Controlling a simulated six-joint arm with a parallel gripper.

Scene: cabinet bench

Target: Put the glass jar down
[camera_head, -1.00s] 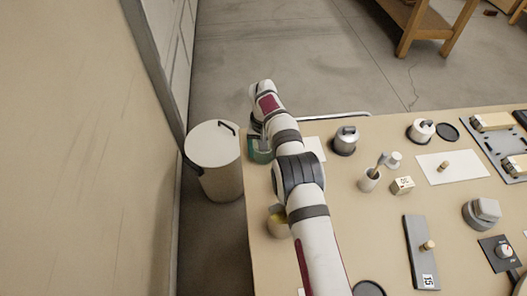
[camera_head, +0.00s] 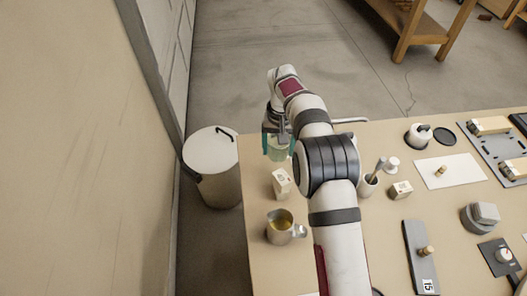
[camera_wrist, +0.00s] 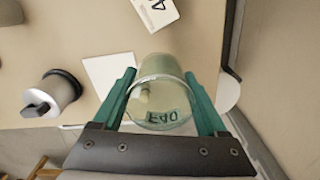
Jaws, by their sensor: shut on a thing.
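My gripper (camera_head: 278,141) is at the far left corner of the bench, its green fingers on either side of the glass jar (camera_head: 279,154). The jar is clear, pale greenish, with dark lettering. In the wrist view, my gripper (camera_wrist: 161,82) is shut on the jar (camera_wrist: 158,98), one finger against each side. A white sheet (camera_wrist: 104,72) lies on the bench beside the jar in that view. I cannot tell how far the jar's base is from the bench top. My arm hides part of the bench behind it in the head view.
A tall bin (camera_head: 213,165) stands off the bench's left edge. A cup (camera_head: 367,185) is right of my arm.

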